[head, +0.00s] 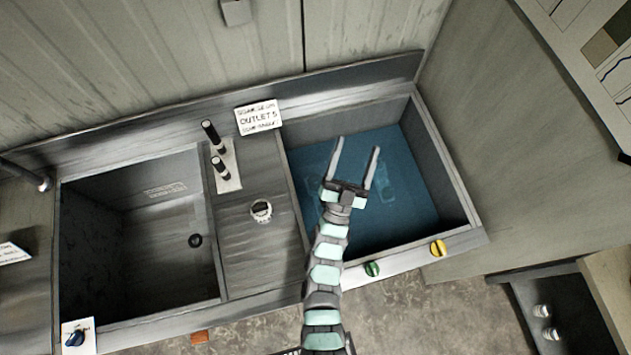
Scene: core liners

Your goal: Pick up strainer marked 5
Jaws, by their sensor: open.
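My gripper (355,146) is open and empty, with its two fingers pointing away toward the back wall over the right basin (462,200). The basin holds dark blue water (410,215). Faint shapes (385,188) show in the water beside and below the fingers, too dim to identify. A small round pale fitting (261,210) sits on the metal deck between the basins, left of my arm. I cannot read a 5 on anything, so I cannot tell which thing is the marked strainer. My arm hides part of the right basin's left side.
The left basin (135,298) looks empty, with a dark drain hole (196,240). Two black-handled levers (215,150) and an outlets sign (258,117) stand on the deck. Green (372,269) and yellow (438,248) knobs line the right basin's front edge. A wall bounds the right.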

